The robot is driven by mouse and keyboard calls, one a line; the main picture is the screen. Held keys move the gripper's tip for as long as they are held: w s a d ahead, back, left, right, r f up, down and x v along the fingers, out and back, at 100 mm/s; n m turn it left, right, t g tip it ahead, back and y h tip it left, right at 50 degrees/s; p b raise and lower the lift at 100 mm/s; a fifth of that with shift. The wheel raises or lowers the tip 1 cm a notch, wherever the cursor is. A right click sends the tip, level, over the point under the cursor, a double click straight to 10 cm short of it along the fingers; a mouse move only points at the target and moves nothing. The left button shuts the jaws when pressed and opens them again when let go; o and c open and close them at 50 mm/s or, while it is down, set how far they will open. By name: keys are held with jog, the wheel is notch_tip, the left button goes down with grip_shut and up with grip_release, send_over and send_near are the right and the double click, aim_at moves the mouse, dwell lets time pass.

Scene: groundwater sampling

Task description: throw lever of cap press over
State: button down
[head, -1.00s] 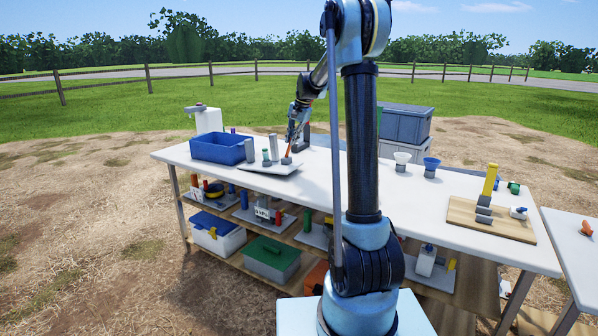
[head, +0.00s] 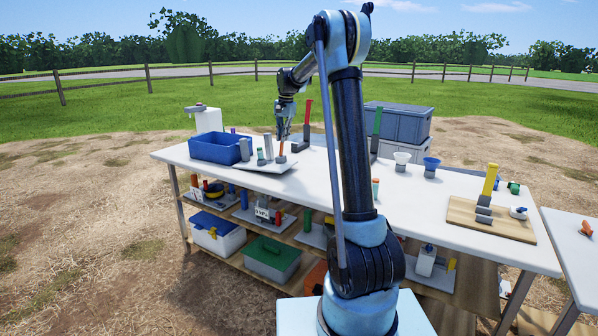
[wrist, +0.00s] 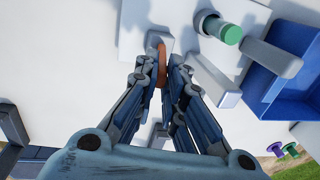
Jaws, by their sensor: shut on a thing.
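An orange-brown lever (head: 282,149) stands nearly upright from a small grey base on the white plate (head: 262,168), at the left part of the table. I take it for the cap press lever. My gripper (head: 284,137) is above the plate, its fingers pointing down and shut on the lever. In the wrist view the lever (wrist: 161,58) shows between the fingertips, in front of a light grey block (wrist: 159,44). A green-capped vial (wrist: 228,33) stands beside it. The fingers hide part of the lever.
A blue bin (head: 216,150) and grey posts (head: 268,147) stand close left. A red lever (head: 307,122), a green lever (head: 376,124) and a yellow lever (head: 490,180) stand farther right. The front middle is mostly clear.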

jog(key=shift+w+a+h, duration=0.35)
jog(key=shift+a+h, duration=0.05)
jog(key=shift+a, duration=0.25)
jog(key=shift+w+a+g+h, duration=0.35)
jog(key=shift+w+a, duration=0.2)
jog(key=shift+a, duration=0.2)
jog(key=shift+w+a+g, duration=0.25)
jog(key=shift+w+a, duration=0.05)
jog(key=shift+a, duration=0.15)
jog(key=shift+w+a+h, duration=0.2)
jog(key=shift+a+h, duration=0.05)
